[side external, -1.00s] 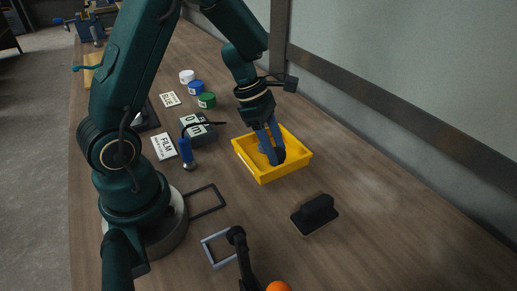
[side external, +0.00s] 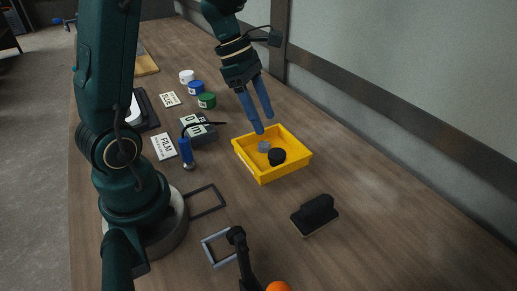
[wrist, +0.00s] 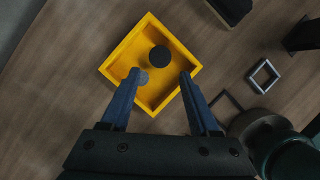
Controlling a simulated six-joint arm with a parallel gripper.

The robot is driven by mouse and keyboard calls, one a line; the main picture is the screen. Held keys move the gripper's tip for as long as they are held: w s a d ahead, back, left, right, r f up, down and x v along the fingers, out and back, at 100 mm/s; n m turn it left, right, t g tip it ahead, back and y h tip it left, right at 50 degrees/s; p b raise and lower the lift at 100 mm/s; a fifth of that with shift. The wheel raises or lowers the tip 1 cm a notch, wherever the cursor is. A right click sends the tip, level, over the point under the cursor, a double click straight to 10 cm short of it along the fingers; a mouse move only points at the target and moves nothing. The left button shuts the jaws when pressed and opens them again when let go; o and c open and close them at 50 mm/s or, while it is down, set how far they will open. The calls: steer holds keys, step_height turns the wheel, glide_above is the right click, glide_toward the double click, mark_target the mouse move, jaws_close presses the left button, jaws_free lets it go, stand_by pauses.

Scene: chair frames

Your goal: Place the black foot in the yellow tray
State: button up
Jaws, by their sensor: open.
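The yellow tray (side external: 267,177) sits on the wooden bench right of my arm's base; it also shows in the wrist view (wrist: 119,61). The black foot (side external: 277,157), a short round disc, lies inside the tray; the wrist view shows it (wrist: 159,56) as a dark circle. A smaller grey round piece (side external: 264,146) lies in the tray beside it, partly behind a finger in the wrist view. My gripper (side external: 264,124) is open and empty above the tray, its blue fingers apart and clear of the black foot. In the wrist view, my gripper (wrist: 160,73) spans the tray.
A black brush-like block (side external: 315,214) stands in front of the tray, on the right. Two small square frames, a blue-handled tool (side external: 186,152), a grey label box (side external: 199,131) and coloured jars (side external: 207,101) lie left. A wall runs along the right.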

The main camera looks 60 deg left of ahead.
steer(key=w+d+r+n+t+y, duration=0.1)
steer(key=w+r+n+t, duration=0.25)
steer(key=r+n, duration=0.3)
steer(key=w+d+r+n+t+y, duration=0.1)
steer(key=w+r+n+t, duration=0.1)
steer(key=r+n+t, duration=0.45)
steer(key=w+r+n+t+y, duration=0.2)
steer(key=r+n, duration=0.3)
steer(key=n, duration=0.3)
steer(key=s+a+f+n+g+y, duration=0.1)
steer(key=s+f+n+g+y, duration=0.15)
steer(key=s+n, duration=0.45)
steer(key=s+f+n+g+y, duration=0.1)
steer(key=s+f+n+g, duration=0.15)
steer(key=n, duration=0.75)
steer(key=s+d+f+n+g+h, duration=0.4)
steer(key=s+d+f+n, duration=0.3)
steer(key=s+d+n, duration=0.1)
steer(key=shift+s+f, duration=0.15)
steer(key=shift+s, duration=0.75)
steer(key=shift+d, duration=0.1)
